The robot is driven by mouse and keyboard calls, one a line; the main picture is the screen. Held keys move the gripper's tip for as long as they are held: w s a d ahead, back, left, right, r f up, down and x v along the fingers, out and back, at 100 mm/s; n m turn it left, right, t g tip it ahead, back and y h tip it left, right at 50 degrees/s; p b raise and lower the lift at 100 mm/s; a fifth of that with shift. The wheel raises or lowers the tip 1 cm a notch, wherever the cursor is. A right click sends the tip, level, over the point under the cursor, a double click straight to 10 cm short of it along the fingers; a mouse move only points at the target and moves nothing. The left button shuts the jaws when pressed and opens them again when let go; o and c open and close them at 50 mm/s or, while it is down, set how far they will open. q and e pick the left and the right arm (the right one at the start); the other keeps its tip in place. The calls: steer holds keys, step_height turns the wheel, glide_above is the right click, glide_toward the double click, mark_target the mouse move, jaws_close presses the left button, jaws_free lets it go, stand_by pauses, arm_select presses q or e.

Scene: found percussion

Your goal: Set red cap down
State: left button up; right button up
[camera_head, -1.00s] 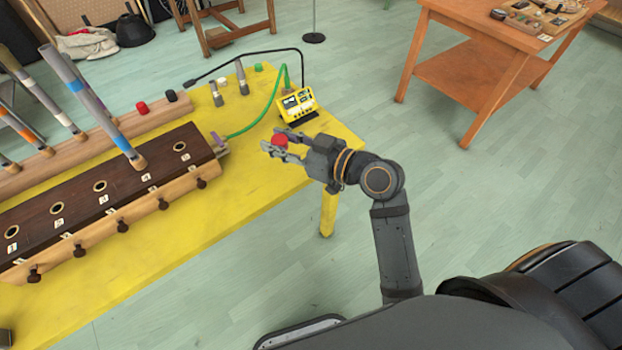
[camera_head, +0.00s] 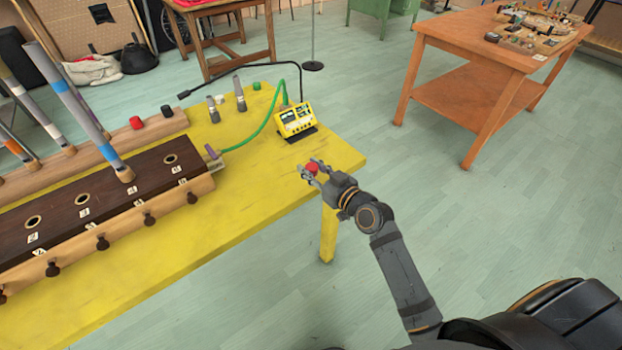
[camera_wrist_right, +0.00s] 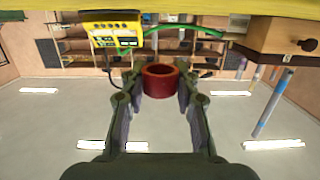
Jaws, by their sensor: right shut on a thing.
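The red cap (camera_head: 312,168) is held between the fingers of my right gripper (camera_head: 309,170), which shows over the near right end of the yellow table (camera_head: 255,190). In the right wrist view the red cap (camera_wrist_right: 158,81) looks like a short hollow ring, gripped between both fingers (camera_wrist_right: 155,90). That view is upside down, with the table's edge (camera_wrist_right: 200,13) along its top. A gap shows between cap and table there; the exact height is hard to tell. My left gripper is out of view.
A yellow meter (camera_head: 295,120) with a green cable stands just behind my right gripper. A dark holed box (camera_head: 85,205) fills the table's left. Another red cap (camera_head: 136,122) and a black cap (camera_head: 167,110) sit on the wooden rail. Bare tabletop lies left of my gripper.

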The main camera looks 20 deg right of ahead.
mark_target(311, 170)
steer(key=shift+w+d+f, duration=0.2)
steer(key=shift+w+f, duration=0.75)
steer(key=shift+f, duration=0.25)
step_height(311, 170, down, 3)
steer(key=shift+w+f+b, duration=0.1)
steer(key=shift+w+b, duration=0.05)
steer(key=shift+b, duration=0.5)
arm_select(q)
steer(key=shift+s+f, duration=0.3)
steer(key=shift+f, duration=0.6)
arm_select(e)
steer(key=shift+f+b, duration=0.25)
steer(key=shift+b, duration=0.1)
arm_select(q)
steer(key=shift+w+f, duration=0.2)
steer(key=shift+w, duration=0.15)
arm_select(e)
steer(key=o, duration=1.1)
